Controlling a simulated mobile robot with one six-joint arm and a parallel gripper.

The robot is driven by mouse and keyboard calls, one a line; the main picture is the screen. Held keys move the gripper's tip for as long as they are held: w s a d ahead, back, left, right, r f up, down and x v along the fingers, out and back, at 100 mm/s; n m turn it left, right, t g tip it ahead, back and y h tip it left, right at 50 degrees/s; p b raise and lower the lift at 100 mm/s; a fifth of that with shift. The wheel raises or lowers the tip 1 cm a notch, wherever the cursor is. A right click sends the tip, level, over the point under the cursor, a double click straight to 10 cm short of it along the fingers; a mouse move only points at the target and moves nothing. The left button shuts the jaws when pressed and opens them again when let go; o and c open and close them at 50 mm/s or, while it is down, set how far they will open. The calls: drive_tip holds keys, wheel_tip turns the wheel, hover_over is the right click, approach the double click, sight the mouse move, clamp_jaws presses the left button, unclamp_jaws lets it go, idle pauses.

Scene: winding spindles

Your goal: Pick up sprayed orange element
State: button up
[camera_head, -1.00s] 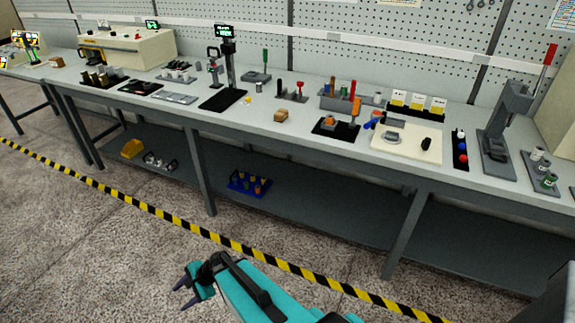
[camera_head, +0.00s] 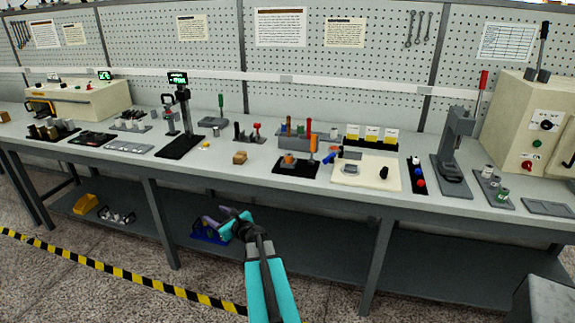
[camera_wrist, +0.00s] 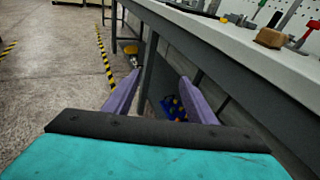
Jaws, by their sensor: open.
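A small orange piece (camera_head: 289,159) sits on a black plate (camera_head: 284,170) on the bench, beside an upright orange-handled tool (camera_head: 312,146). On the lower shelf a blue rack (camera_head: 204,238) is partly hidden behind my gripper (camera_head: 214,213). In the wrist view the blue rack (camera_wrist: 168,107) holds small yellow and orange pieces, too small to tell apart. I cannot tell which orange piece is the sprayed one. My gripper is open and empty, in front of the bench below its top. Its purple fingers (camera_wrist: 160,64) stand wide apart in the wrist view.
The bench top (camera_head: 235,180) runs across the view with its front edge and legs near my arm. A brown block (camera_head: 239,158) and a cream board (camera_head: 375,178) lie on it. A yellow bin (camera_head: 86,204) is on the lower shelf.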

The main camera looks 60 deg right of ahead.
drive_tip(key=s+d+r+m+h, duration=0.2)
drive_tip(key=s+d+r, duration=0.1)
drive_tip(key=s+d, duration=0.3)
drive_tip(key=s+d+r+m+h, duration=0.2)
drive_tip(key=s+d+r, duration=0.15)
drive_tip(key=d, duration=0.55)
drive_tip(key=m+g+h+b, duration=0.1)
drive_tip(key=m+h+b, duration=0.1)
drive_tip(key=h, duration=0.2)
approach(291, 158)
drive_tip(key=v, duration=0.4)
drive_tip(key=shift+w+a+r, duration=0.1)
drive_tip(key=shift+a+r, duration=0.1)
drive_tip(key=shift+r, duration=0.05)
drive_tip(key=shift+w, duration=0.1)
drive_tip(key=shift+p+x, duration=0.95)
drive_tip(key=shift+x, duration=3.3)
drive_tip(key=shift+d, duration=0.1)
drive_tip(key=shift+f+p+x, duration=0.15)
drive_tip(key=shift+p+x, duration=0.35)
drive_tip(key=shift+x, duration=0.75)
drive_tip(key=shift+f+p+x, duration=0.15)
drive_tip(key=shift+p+x, duration=0.35)
drive_tip(key=shift+x, duration=0.8)
drive_tip(key=shift+d, duration=0.1)
